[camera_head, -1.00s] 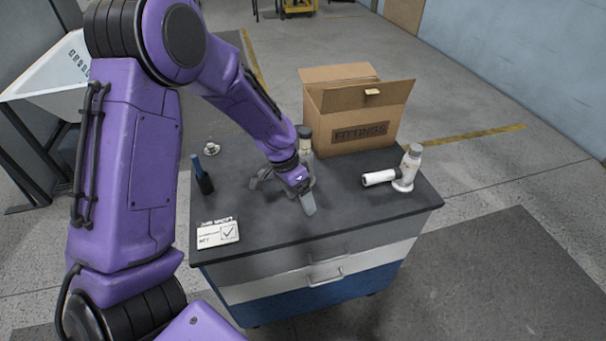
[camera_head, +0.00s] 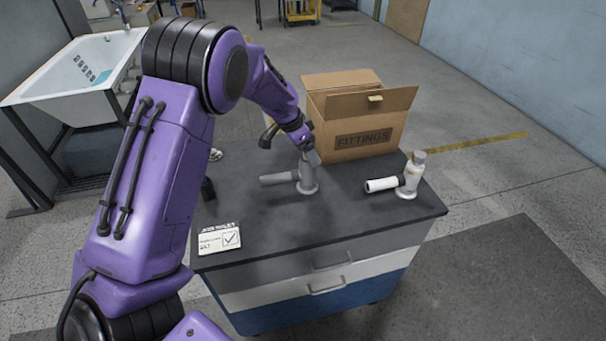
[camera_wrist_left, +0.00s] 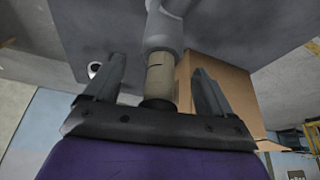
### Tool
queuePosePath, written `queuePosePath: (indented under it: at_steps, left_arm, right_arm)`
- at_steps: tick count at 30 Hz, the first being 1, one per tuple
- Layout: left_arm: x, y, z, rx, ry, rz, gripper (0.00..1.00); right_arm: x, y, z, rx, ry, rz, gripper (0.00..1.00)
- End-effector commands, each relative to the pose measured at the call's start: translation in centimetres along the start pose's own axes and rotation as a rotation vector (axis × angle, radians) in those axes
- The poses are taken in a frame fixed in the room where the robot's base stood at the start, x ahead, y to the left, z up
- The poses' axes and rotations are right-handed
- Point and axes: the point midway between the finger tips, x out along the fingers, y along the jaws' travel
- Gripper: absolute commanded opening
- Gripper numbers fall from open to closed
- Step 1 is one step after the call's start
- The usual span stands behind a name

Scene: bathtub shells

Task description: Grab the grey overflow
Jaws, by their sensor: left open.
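The grey overflow (camera_head: 306,180) stands on the dark cabinet top, with a round base and a grey pipe (camera_head: 272,180) pointing left. My left gripper (camera_head: 291,146) is open at its upper part and partly hides it. In the wrist view, the overflow's grey body (camera_wrist_left: 162,30) is at the top, and its beige neck with a dark end (camera_wrist_left: 160,80) lies between the two spread fingers (camera_wrist_left: 157,85). A gap shows on both sides of the neck, so the fingers look apart from it. My right gripper is out of view.
An open cardboard fittings box (camera_head: 362,138) stands just behind right. A white fitting (camera_head: 411,178) of similar shape stands at the right. A dark bottle (camera_head: 207,189) and a card (camera_head: 219,238) are at the left. The cabinet's front middle is clear. A bathtub (camera_head: 85,65) stands at back left.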

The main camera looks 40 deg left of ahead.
Motion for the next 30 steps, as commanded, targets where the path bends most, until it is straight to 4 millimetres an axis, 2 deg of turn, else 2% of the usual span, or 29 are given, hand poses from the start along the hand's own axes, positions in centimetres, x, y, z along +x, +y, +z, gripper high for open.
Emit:
queuePosePath:
  at_steps: [3,8,9,11,16,25,30]
  left_arm:
    - [0.9,0.0,0.0,-0.001,0.000,0.000,0.84]
    - [1.0,0.0,0.1,-0.001,0.001,0.000,0.84]
    - [1.0,0.0,0.1,-0.001,0.000,0.000,0.78]
    - [1.0,0.0,0.1,-0.001,0.000,0.000,0.58]
    - [1.0,0.0,0.1,-0.001,0.000,0.000,0.03]
    - [0.7,0.0,-0.1,0.000,0.002,0.000,0.01]
    - [-1.2,-0.1,-0.9,0.002,0.005,-0.002,0.01]
  right_arm:
    - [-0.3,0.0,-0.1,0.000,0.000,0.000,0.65]
    - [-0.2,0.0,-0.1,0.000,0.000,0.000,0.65]
    - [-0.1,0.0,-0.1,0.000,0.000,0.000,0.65]
    - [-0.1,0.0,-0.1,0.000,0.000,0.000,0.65]
    - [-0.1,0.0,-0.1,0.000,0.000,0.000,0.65]
    - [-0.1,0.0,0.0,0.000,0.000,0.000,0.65]
    - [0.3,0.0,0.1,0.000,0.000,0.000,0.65]
